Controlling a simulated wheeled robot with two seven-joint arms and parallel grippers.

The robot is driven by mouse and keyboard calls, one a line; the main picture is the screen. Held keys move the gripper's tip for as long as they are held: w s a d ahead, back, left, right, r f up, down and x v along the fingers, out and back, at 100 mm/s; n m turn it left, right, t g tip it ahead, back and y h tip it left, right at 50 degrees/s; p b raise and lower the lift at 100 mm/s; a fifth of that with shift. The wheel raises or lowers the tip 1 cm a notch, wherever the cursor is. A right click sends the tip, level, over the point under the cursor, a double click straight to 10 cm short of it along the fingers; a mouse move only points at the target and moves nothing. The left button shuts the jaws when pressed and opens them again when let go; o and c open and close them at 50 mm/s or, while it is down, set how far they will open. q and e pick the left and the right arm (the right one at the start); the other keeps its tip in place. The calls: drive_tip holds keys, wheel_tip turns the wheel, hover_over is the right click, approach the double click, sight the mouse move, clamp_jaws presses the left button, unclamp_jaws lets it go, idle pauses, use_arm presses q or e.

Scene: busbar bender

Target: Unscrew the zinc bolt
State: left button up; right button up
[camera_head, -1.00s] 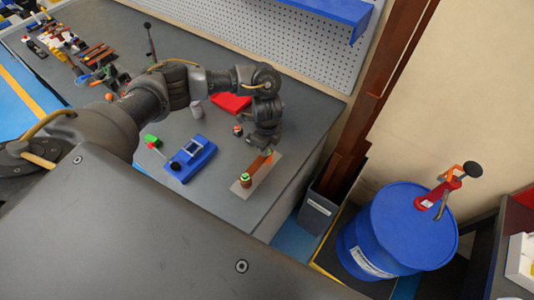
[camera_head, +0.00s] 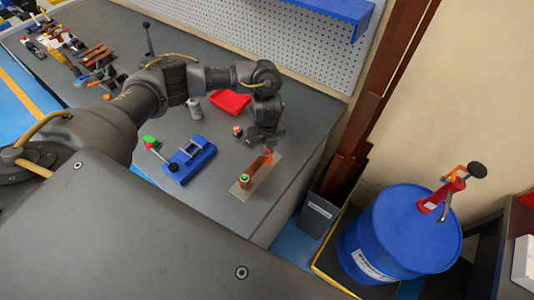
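My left arm reaches in from the left over the grey workbench. Its gripper (camera_head: 265,141) points down just behind the copper-coloured bar (camera_head: 260,165), which lies on a flat pale plate (camera_head: 264,180) near the bench's right end. The finger gap is too small and dark to judge. A small green-topped fitting (camera_head: 245,180) sits at the near end of the bar. A small red-and-pale piece (camera_head: 237,131) stands left of the gripper. I cannot make out the zinc bolt for certain. My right gripper is not in view.
A grey cylinder (camera_head: 194,107) and red tray (camera_head: 231,102) stand behind. A blue barrel (camera_head: 395,235) and grey bin (camera_head: 318,212) stand beyond the bench edge.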

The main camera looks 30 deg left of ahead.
use_arm(q)
drive_tip(key=shift+m, duration=0.5)
drive_tip(key=shift+d, duration=0.1)
drive_tip(key=shift+c, duration=0.5)
clamp_jaws()
